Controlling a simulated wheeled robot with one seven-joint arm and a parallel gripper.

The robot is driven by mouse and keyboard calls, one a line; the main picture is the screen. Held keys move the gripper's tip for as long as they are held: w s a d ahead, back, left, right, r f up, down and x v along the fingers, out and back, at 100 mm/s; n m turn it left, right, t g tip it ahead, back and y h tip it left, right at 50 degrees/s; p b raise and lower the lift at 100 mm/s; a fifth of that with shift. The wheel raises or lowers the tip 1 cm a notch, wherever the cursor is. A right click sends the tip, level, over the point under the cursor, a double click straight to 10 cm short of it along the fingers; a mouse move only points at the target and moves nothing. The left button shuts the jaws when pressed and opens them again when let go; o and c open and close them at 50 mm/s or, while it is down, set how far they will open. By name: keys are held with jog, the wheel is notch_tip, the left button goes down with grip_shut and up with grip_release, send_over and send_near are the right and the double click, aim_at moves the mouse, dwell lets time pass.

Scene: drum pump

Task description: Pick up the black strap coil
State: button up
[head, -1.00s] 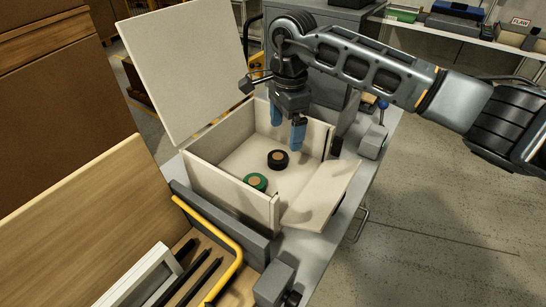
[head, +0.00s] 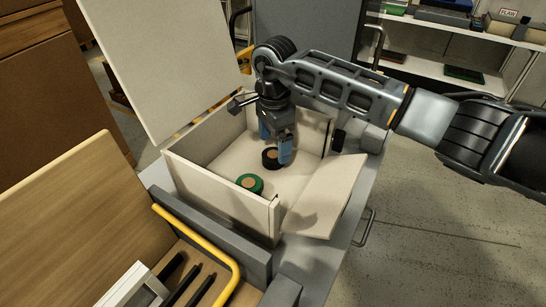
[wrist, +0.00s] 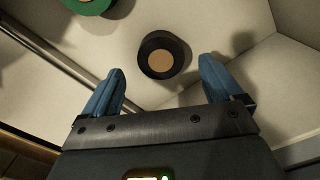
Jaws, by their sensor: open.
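The black strap coil (head: 268,158) lies flat on the floor of a white box (head: 219,200). It is a black ring with a tan centre. In the wrist view the coil (wrist: 160,60) sits just beyond my fingertips, roughly midway between them, and is not gripped. My gripper (head: 276,142) points down into the box with two blue fingers. The fingers (wrist: 163,82) are spread apart and empty in the wrist view. In the head view one finger partly covers the coil's right edge.
A green coil (head: 249,184) lies in the box nearer the front wall. The box has a raised lid (head: 160,60) at the left and a flap (head: 325,195) folded out at the right. A yellow handle (head: 205,243) and dark rods stand in front.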

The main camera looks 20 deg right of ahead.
aim_at(273, 154)
jog(key=shift+f, duration=1.7)
jog(key=shift+w, duration=0.1)
jog(key=c, duration=1.2)
